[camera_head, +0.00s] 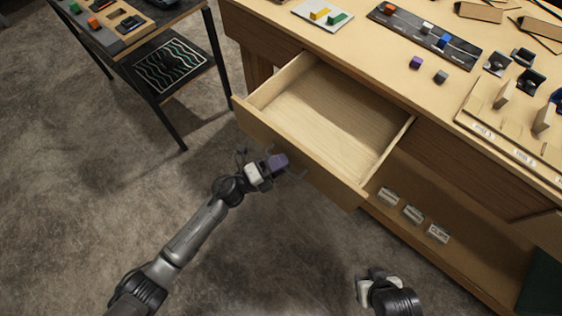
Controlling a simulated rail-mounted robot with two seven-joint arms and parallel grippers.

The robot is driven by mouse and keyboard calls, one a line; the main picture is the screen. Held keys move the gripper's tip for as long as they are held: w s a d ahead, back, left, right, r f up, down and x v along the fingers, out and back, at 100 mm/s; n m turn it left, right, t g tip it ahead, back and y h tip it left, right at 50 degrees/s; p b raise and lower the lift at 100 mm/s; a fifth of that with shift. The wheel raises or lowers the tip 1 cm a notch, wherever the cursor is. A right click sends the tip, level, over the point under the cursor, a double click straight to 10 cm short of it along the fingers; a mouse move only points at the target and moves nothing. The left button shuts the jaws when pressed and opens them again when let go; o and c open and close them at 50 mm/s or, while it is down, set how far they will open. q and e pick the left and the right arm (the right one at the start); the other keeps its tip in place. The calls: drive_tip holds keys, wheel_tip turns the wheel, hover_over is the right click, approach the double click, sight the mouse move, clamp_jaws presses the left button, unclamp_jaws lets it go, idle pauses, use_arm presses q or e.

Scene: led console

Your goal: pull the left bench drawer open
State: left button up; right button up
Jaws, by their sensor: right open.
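The left bench drawer (335,110) is pulled well out of the bench, and its bare, pale inside looks empty. My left gripper (278,164) is at the outer face of the drawer front (325,182), by its dark handle. The gripper hides most of the handle, and I cannot tell whether its fingers are closed around it. My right gripper (374,277) is low in the picture, over the floor in front of the bench, open and apart from the drawer.
The bench top (290,35) carries a dark strip with coloured blocks (425,38), loose cubes and a wooden rack (515,120) at the right. Labelled items (413,213) sit on the lower shelf. A black-framed side table (160,60) stands left. The floor in front is clear.

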use_arm(q)
drive_tip(key=v, duration=1.3)
drive_tip(key=shift+s+a, duration=0.2)
drive_tip(key=shift+a, duration=0.15)
